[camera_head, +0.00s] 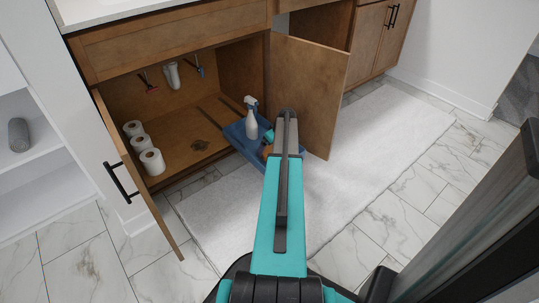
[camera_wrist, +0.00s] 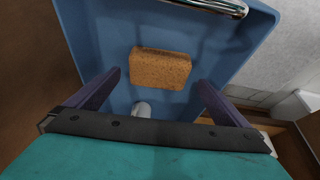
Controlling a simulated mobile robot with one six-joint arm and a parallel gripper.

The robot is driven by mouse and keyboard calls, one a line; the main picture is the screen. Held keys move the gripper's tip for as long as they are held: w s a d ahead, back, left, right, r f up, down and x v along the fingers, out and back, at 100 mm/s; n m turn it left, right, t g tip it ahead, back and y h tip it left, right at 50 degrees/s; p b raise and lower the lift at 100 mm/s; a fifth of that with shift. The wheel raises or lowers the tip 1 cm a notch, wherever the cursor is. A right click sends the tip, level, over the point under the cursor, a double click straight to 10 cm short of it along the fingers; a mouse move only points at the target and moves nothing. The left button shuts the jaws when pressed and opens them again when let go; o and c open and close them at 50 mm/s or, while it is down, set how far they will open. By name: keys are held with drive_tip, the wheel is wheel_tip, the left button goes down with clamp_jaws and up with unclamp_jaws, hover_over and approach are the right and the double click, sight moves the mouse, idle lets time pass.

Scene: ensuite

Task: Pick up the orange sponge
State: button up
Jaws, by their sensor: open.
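The orange sponge (camera_wrist: 160,69) is a brown-orange block lying in a blue tray (camera_wrist: 90,25) in the wrist view. My gripper (camera_wrist: 159,79) is open, its two purple fingers apart over the tray, one to each side of the sponge and lower in the picture. Nothing is between the fingertips. In the head view the blue tray (camera_head: 236,134) sits at the cabinet's front opening. A small orange bit of the sponge (camera_head: 267,152) shows beside my arm, which hides the rest and the gripper's fingertips.
A white spray bottle (camera_head: 251,122) stands in the tray, with a teal item (camera_head: 268,140) beside it. Open cabinet doors (camera_head: 308,90) flank the opening. Toilet rolls (camera_head: 152,162) stand inside at left.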

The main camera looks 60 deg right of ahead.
sight(269, 149)
drive_tip(key=shift+b+x, duration=0.75)
drive_tip(key=shift+x, duration=1)
drive_tip(key=shift+d, duration=0.1)
drive_tip(key=c, duration=1.1)
drive_tip(key=shift+s+r+p, duration=0.1)
drive_tip(key=shift+r+p, duration=2.05)
drive_tip(key=shift+r, duration=2.85)
